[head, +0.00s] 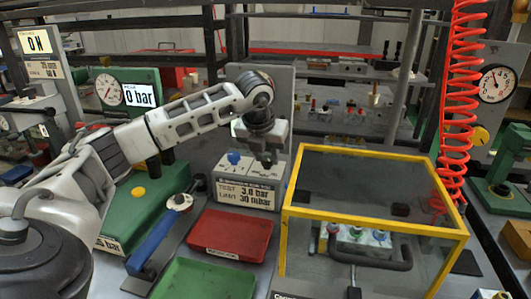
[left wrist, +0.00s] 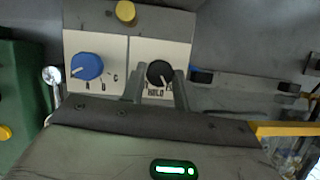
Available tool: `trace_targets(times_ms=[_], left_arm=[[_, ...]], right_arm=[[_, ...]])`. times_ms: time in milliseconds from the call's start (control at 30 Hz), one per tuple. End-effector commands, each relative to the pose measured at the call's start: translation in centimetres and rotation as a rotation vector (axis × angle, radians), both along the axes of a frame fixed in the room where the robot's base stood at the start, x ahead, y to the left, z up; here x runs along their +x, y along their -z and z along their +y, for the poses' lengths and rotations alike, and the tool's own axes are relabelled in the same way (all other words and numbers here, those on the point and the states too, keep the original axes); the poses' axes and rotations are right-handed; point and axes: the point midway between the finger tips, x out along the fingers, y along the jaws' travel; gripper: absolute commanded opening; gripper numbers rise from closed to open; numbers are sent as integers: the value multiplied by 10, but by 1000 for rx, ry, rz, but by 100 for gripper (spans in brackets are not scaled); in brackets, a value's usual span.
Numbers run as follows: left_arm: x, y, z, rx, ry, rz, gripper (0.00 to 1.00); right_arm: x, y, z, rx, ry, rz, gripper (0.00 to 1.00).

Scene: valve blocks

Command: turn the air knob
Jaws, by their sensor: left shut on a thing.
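A valve block (head: 246,194) stands at mid-table, with a front plate that reads about "TEST 3.0 bar, LIMIT 30 bar". On its top are a blue knob (head: 234,158) and a black knob. In the left wrist view, the blue knob (left wrist: 87,66) sits on the left panel with letters beside it. The black knob (left wrist: 160,73) sits on the right panel above a label that seems to read "HOLD". My left gripper (head: 267,160) is over the block's right part, its fingers shut on the black knob. The fingers hide the knob's sides. My right gripper is not seen.
A yellow-framed clear box (head: 370,222) stands close right of the block. A red tray (head: 228,236) and a green tray (head: 203,281) lie in front. A green block with a gauge (head: 109,89) reading "0 bar" is at left. A red coiled hose (head: 458,130) hangs at right.

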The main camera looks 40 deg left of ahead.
Motion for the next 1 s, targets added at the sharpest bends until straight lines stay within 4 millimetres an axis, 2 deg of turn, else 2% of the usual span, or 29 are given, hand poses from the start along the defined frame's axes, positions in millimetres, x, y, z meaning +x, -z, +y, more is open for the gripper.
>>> trace_targets(times_ms=[400, 967, 1000], left_arm=[[1, -1, -2, -2, -197, -2, 7], [1, -1, -1, -2, -227, -1, 7], [1, -1, -1, -2, -227, -1, 36]], right_arm=[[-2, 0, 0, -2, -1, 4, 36], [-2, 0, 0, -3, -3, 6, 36], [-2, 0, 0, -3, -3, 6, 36]])
